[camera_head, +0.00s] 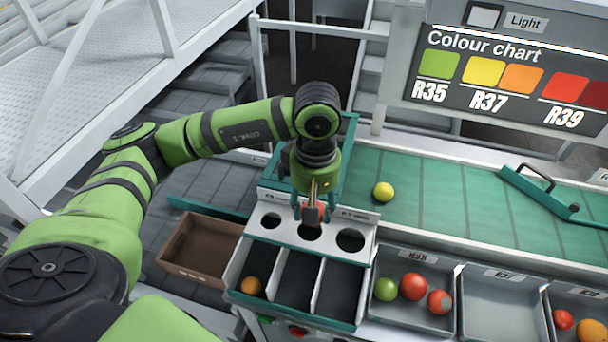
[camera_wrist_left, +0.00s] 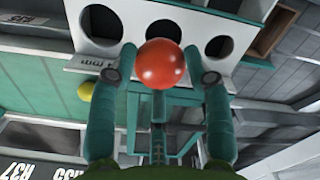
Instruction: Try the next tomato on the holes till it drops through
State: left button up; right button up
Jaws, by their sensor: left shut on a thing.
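My left gripper (camera_head: 311,214) is shut on a red tomato (camera_wrist_left: 160,63), which shows only partly between the fingers in the head view (camera_head: 321,209). It holds the tomato over the white hole plate (camera_head: 289,232), by the middle hole (camera_head: 310,232). In the left wrist view the tomato overlaps the edge of that hole; its height above the plate is hard to tell. The left hole (camera_head: 271,220) and the larger right hole (camera_head: 350,240) are empty. Below are three compartments; the left one holds an orange tomato (camera_head: 250,285). My right gripper is out of view.
A yellow tomato (camera_head: 383,191) lies on the green belt (camera_head: 450,200). Grey trays right of the compartments include one (camera_head: 411,325) with a green and two red tomatoes. A brown box (camera_head: 200,252) stands at left. A colour chart (camera_head: 510,80) stands behind the belt.

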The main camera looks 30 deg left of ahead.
pick_arm(q)
jog(key=n, duration=0.2)
jog(key=r+n+p, duration=0.1)
jog(key=shift+w+a+r+n, duration=0.1)
jog(key=shift+w+a+n, duration=0.05)
jog(key=shift+a+n, duration=0.25)
jog(key=shift+w+n+p, duration=0.1)
jog(key=shift+n+p, duration=0.25)
jog(key=shift+n, duration=0.55)
jog(key=shift+f+b, duration=0.45)
jog(key=shift+f, duration=0.7)
notch_tip(320, 180, down, 3)
jog(key=shift+f+b, duration=0.2)
jog(key=shift+b, duration=1)
jog(key=shift+f+b, duration=0.4)
jog(key=shift+b, duration=0.1)
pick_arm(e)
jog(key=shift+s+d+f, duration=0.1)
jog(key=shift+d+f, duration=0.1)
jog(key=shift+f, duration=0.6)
pick_arm(q)
jog(key=shift+b, duration=0.3)
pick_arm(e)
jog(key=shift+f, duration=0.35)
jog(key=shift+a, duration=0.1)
